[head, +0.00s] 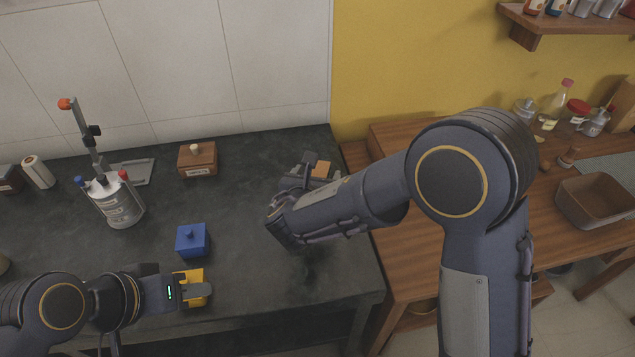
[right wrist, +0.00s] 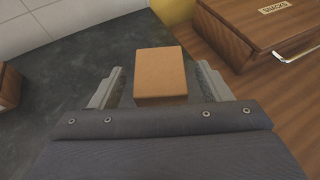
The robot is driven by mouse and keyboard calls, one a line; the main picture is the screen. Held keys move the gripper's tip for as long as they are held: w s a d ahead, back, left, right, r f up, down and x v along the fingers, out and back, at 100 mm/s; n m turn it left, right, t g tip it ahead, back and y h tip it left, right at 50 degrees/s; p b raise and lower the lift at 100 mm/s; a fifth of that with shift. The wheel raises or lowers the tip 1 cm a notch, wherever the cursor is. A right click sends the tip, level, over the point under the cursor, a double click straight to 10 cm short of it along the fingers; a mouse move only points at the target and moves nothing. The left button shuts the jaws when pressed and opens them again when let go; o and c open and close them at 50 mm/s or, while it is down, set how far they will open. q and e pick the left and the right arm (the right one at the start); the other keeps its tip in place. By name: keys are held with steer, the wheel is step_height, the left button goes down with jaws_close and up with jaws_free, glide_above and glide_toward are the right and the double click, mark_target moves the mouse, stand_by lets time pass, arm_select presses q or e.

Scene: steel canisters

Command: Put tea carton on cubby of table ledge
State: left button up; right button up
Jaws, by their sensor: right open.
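A plain orange-brown box, probably the tea carton (head: 321,169), stands near the dark counter's right end; no label shows. In the right wrist view the carton (right wrist: 160,72) sits between the fingers of my right gripper (right wrist: 160,84), which is open, with a gap on each side. In the head view my right gripper (head: 307,167) is partly hidden by its own arm. My left gripper (head: 197,289) is low at the counter's front, over a yellow object (head: 190,275); whether it grips it is unclear. I cannot make out the ledge's cubby.
A wooden piece labelled "SNACKS" (right wrist: 268,32) is just right of the carton. A brown bin (head: 594,202) stands on the wooden table.

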steer(key=c, duration=1.1)
steer(key=shift+c, duration=0.2)
